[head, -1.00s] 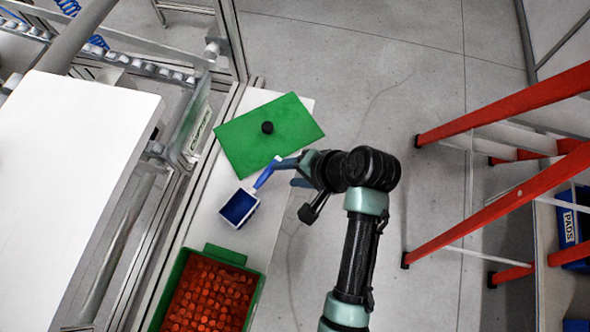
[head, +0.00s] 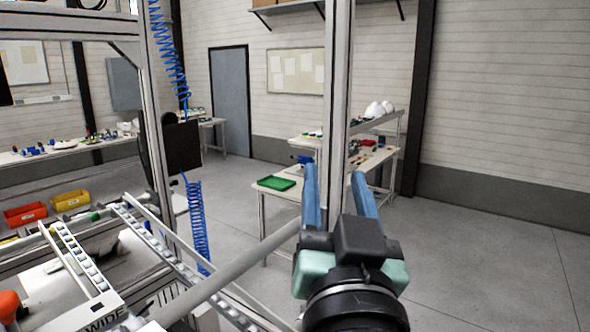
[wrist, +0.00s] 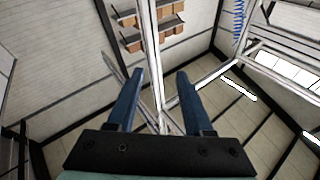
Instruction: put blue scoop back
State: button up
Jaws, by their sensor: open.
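My gripper (head: 334,172) is raised in the head view, its two blue fingers spread apart and pointing up. The wrist view also shows my gripper (wrist: 160,72) open, with nothing between its fingers. I cannot make out the blue scoop in either current view. The bench, green lid and red-filled green bin seen earlier beside the scoop are out of view.
A metal post (head: 336,100) stands just behind my fingers. A frame with a roller track (head: 150,240) fills the lower left. Further off are a green tray (head: 277,183) on a table and red (head: 25,214) and yellow (head: 72,200) bins. Open floor lies at right.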

jog(key=s+a+r+n+t, duration=0.1)
jog(key=s+a+r+t, duration=0.1)
jog(key=s+r, duration=0.3)
jog(key=s+a+r+n+t, duration=0.1)
jog(key=s+r+t, duration=0.3)
jog(key=r, duration=0.5)
jog(key=shift+s+a+r, duration=0.2)
jog(key=shift+s+a, duration=0.55)
